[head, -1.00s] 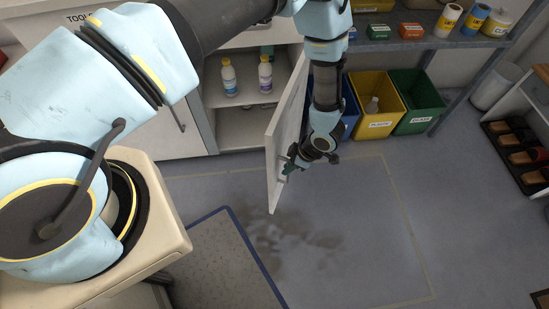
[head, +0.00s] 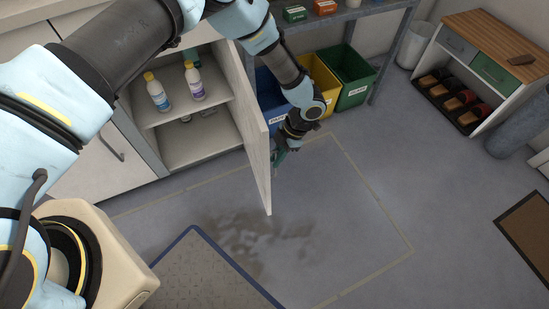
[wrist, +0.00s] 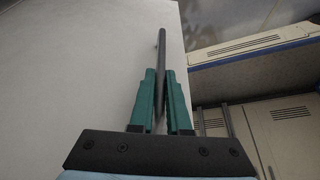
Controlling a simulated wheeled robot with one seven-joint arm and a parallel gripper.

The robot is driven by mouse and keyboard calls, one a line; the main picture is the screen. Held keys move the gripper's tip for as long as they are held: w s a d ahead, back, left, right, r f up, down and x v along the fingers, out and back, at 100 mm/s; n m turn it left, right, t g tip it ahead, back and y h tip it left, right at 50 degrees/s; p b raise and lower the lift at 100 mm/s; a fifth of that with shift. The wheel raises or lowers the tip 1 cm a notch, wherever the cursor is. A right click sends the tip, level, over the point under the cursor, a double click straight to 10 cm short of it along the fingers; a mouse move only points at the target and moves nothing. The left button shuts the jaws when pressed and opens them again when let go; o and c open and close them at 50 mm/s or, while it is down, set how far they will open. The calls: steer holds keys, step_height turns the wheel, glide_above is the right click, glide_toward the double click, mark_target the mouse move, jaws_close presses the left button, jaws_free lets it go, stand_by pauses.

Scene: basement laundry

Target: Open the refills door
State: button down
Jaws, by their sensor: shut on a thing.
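The refills door (head: 252,125) is a pale cabinet door standing wide open, swung out from the cabinet toward the room. Inside the cabinet, two white bottles (head: 157,92) with yellow caps stand on the shelf (head: 180,108). My gripper (head: 281,155) is at the outer face of the door, near its free edge. In the wrist view its green fingers (wrist: 160,100) are shut on the dark bar handle (wrist: 161,60) of the door (wrist: 90,70). In the head view the handle is hidden behind the door and gripper.
Blue, yellow (head: 320,82) and green (head: 347,76) bins stand right of the door, close to my arm. A shoe rack (head: 470,75) stands at the right. A grey mat (head: 205,270) lies on the floor; the floor around the wet-looking patch (head: 250,245) is clear.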

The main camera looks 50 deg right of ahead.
steer(key=shift+s+f, duration=0.1)
steer(key=c, duration=0.9)
jaws_free()
steer(key=v, duration=1.1)
